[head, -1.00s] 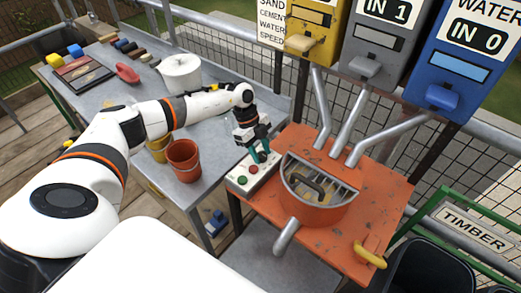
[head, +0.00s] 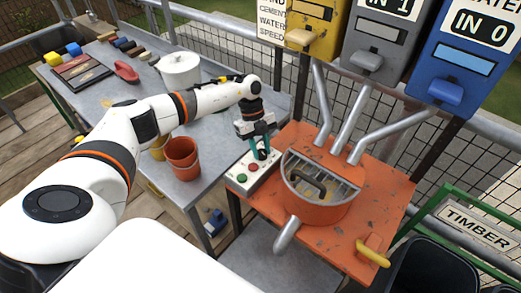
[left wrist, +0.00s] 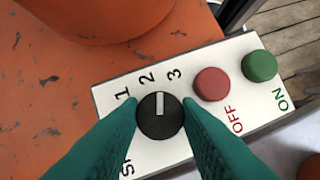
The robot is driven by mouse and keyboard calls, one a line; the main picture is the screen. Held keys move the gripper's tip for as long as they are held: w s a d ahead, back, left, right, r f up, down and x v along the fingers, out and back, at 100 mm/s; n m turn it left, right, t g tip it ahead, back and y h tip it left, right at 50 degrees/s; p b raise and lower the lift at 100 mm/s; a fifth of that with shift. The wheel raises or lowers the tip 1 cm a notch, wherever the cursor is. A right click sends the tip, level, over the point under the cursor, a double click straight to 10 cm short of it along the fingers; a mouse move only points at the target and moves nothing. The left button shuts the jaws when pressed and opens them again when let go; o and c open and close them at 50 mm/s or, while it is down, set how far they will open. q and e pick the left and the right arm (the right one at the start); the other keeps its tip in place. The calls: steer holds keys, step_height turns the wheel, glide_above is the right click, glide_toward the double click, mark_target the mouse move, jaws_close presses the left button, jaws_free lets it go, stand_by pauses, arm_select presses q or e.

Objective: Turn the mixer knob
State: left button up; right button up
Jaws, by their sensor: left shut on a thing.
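The mixer knob (left wrist: 160,120) is a round black dial with a pale pointer bar, on a white control box (left wrist: 105,94) marked 1, 2 and 3. In the left wrist view the pointer stands near the 2. The box also shows in the head view (head: 240,180), at the left edge of the orange mixer table. My left gripper (left wrist: 160,115) has its green fingers on both sides of the knob and is shut on it. In the head view my left gripper (head: 262,150) hides the knob. The orange mixer drum (head: 316,212) with its grille stands to the right. My right gripper is not in view.
A red OFF button (left wrist: 211,84) and a green ON button (left wrist: 260,66) sit beside the knob. Chutes from the yellow (head: 312,15), grey (head: 352,80) and blue (head: 425,75) dispensers reach down to the drum.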

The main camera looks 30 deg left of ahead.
arm_select(q)
steer(key=m+g+y+b, duration=0.1)
steer(key=m+b, duration=0.1)
steer(key=m, duration=0.2)
steer(key=shift+w+m, duration=0.15)
steer(key=shift+m, duration=0.25)
steer(key=shift+r, duration=0.1)
steer(key=o, duration=0.7)
steer(key=b+v, duration=0.2)
steer(key=v, duration=1)
steer(key=shift+w+d+b, duration=0.2)
steer(key=shift+d+b, duration=0.05)
steer(key=shift+b, duration=0.15)
